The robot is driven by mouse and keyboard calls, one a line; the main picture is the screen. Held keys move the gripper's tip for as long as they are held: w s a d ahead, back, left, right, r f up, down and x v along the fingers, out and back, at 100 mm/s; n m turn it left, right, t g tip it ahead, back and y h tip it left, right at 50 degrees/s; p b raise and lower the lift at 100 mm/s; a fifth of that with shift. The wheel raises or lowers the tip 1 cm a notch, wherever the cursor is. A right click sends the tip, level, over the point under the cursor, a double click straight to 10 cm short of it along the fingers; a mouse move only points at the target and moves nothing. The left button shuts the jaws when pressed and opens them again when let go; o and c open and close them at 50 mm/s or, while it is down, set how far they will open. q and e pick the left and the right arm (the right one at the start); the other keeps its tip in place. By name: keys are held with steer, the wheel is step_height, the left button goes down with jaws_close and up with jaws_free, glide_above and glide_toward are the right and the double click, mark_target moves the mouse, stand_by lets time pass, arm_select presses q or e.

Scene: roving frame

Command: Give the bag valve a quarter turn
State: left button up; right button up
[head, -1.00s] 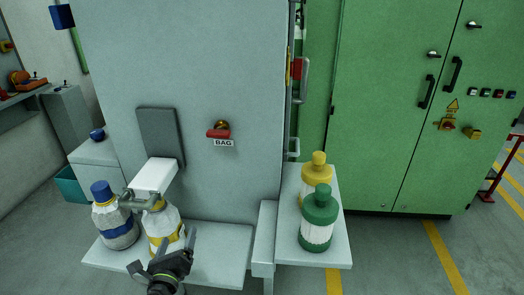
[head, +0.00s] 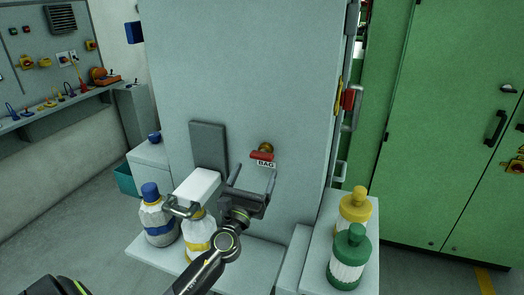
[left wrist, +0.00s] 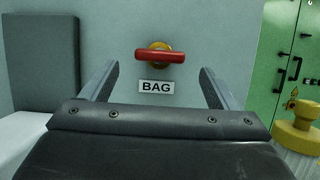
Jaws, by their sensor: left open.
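The bag valve (head: 262,155) has a red bar handle on a brass stem, on the front of a pale grey cabinet (head: 270,80). A white BAG label (head: 265,164) sits just under it. In the left wrist view the red handle (left wrist: 160,56) lies level, crosswise. My left gripper (head: 253,179) is open and empty, in front of and slightly below the valve. In the left wrist view its fingers (left wrist: 158,88) stand to either side of the label, with the handle beyond them. They appear apart from the handle. My right gripper is not in view.
A white block with a metal handle (head: 195,189) juts out left of my gripper. Bottles with blue (head: 152,194) and yellow (head: 200,245) bands stand on the lower shelf. Yellow (head: 354,207) and green (head: 349,255) bottles stand at right. Green cabinets (head: 440,130) lie beyond.

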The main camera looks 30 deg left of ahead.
mark_target(262, 154)
arm_select(q)
steer(key=p+x, duration=0.1)
steer(key=x, duration=0.5)
steer(key=shift+w, duration=0.3)
steer(key=shift+a, duration=0.1)
steer(key=c, duration=1)
